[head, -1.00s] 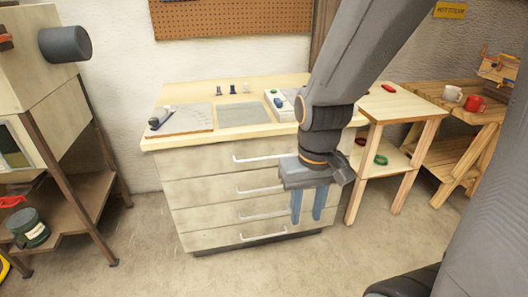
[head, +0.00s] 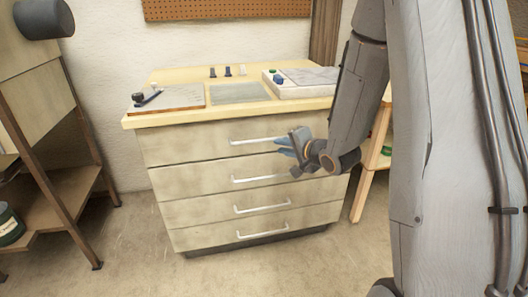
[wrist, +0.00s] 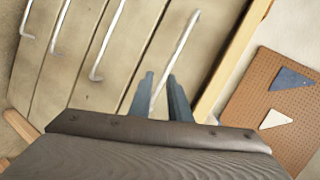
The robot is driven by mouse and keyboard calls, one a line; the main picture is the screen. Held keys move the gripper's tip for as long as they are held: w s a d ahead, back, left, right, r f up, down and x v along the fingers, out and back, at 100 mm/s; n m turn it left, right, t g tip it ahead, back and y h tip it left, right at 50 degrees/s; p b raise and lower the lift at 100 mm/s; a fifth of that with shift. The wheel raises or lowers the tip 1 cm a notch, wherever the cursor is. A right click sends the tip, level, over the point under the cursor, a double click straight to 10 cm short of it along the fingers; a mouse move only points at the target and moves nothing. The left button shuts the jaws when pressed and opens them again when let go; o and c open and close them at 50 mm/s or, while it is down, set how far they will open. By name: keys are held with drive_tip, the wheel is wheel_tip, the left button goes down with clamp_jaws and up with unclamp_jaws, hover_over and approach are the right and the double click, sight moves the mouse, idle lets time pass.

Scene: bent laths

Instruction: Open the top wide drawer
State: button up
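The top wide drawer (head: 190,143) is the uppermost of several beige drawers in a cabinet, and it is shut. Its pale bar handle (head: 255,140) runs sideways across the front. My gripper (head: 284,147) is at the right end of this handle, pointing at the drawer front. In the wrist view my gripper (wrist: 158,92) is open, its two blue-grey fingers apart. The top handle (wrist: 178,55) shows in the gap between them there. I cannot tell whether the fingers touch it. The handle's end near the fingers is partly hidden.
Lower drawers with like handles (head: 262,208) sit below. The worktop (head: 160,119) above holds a board, a grey panel and a white tray. A shelf rack (head: 80,150) stands left, a wooden side table (head: 372,165) right. The floor before the cabinet is clear.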

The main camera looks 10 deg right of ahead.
sight(266, 140)
drive_tip(key=w+a+b, duration=0.1)
drive_tip(key=w, duration=0.2)
drive_tip(key=w+a+f+m+t+y, duration=0.1)
drive_tip(key=w, duration=0.1)
drive_tip(key=w+a+f+m+t+y+b, duration=0.1)
drive_tip(key=w, duration=0.2)
drive_tip(key=shift+w+a+b, duration=0.3)
drive_tip(key=shift+a, duration=0.1)
drive_tip(key=shift+c, duration=0.3)
clamp_jaws()
